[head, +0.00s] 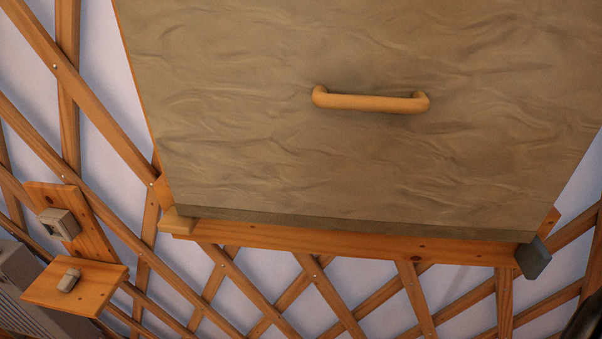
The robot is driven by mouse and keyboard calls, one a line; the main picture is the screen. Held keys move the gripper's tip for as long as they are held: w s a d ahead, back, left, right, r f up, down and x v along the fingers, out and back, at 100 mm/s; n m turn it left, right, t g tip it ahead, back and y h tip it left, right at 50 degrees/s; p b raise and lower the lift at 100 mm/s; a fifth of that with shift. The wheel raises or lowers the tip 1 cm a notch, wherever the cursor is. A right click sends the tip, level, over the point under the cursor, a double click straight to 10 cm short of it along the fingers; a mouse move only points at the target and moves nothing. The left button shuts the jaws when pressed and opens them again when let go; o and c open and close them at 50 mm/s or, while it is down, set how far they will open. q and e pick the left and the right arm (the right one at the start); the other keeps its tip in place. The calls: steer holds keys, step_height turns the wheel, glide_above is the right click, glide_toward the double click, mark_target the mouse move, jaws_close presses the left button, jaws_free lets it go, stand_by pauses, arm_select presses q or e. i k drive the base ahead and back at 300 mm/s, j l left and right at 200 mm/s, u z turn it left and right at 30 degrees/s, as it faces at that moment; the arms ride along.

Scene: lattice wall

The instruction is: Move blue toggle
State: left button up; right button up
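The blue toggle (533,258), a small blue-grey block, sits at the lower right corner of a large grey-brown panel (380,165), at the right end of the wooden rail (345,243) below it. A pale wood toggle (178,221) sits at the panel's lower left corner. The panel has a light wooden handle (371,102) in its upper middle. Neither gripper shows. A dark rounded shape is cut off at the bottom right corner; I cannot tell what it is.
A wooden lattice (130,235) covers the pale wall around the panel. At the left, two small wooden boards carry a grey-white switch box (59,224) and a small pale switch (69,280). A grey ribbed unit (22,290) stands at the lower left edge.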

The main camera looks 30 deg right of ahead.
mark_target(532, 258)
steer(key=l+z, duration=0.1)
steer(key=z, duration=0.35)
steer(key=k+l+z, duration=0.1)
steer(key=z, duration=0.35)
steer(key=l+z, duration=0.1)
steer(key=z, duration=0.3)
steer(key=l+z, duration=0.1)
steer(key=z, duration=0.35)
steer(key=l+z, duration=0.15)
steer(key=z, duration=0.3)
